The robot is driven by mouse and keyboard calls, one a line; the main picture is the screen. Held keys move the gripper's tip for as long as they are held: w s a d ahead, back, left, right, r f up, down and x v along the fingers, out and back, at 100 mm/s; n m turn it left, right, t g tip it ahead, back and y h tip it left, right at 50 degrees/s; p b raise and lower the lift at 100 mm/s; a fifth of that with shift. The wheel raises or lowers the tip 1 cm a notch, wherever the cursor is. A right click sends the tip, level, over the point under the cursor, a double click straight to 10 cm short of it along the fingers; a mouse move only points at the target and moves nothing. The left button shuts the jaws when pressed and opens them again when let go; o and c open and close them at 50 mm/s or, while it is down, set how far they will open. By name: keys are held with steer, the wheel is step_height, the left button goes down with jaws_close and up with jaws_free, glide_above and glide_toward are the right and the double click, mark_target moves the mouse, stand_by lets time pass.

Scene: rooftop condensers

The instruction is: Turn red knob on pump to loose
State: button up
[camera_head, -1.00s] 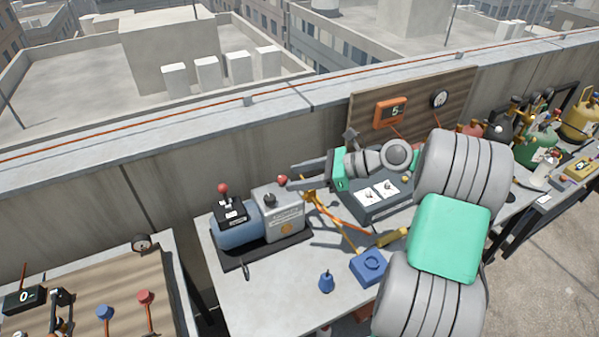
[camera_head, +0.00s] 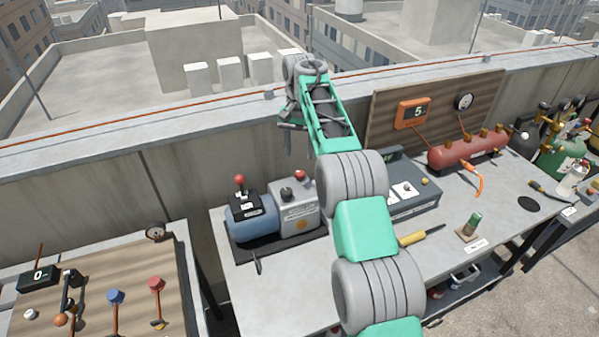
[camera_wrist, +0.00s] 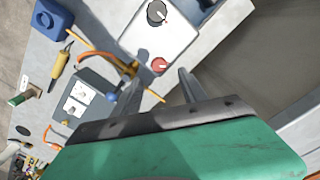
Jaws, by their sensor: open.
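The pump (camera_head: 253,224) stands on the grey table, a blue cylinder beside a grey box. Its small red knob (camera_head: 300,175) sits at the right edge of the grey box, beside a black knob (camera_head: 286,192). A red ball-topped lever (camera_head: 239,179) rises from the black block at left. My gripper (camera_head: 291,143) is open and empty, above and behind the pump, fingers pointing down. In the wrist view the red knob (camera_wrist: 159,65) appears between the open fingertips (camera_wrist: 159,70); I see no contact. The knob's exact setting is too small to read.
A concrete parapet wall (camera_head: 190,180) stands behind the table. A grey instrument box (camera_head: 412,200) and a red manifold tank (camera_head: 468,148) are to the right. A blue block (camera_wrist: 50,18) and yellow tool (camera_head: 420,236) lie on the table. A lever board (camera_head: 95,290) is at left.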

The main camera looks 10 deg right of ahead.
mark_target(300, 172)
step_height(300, 172, down, 8)
steer(key=b, duration=0.6)
steer(key=shift+d+r, duration=0.1)
steer(key=shift+r, duration=0.1)
steer(key=shift+c, duration=0.5)
jaws_close()
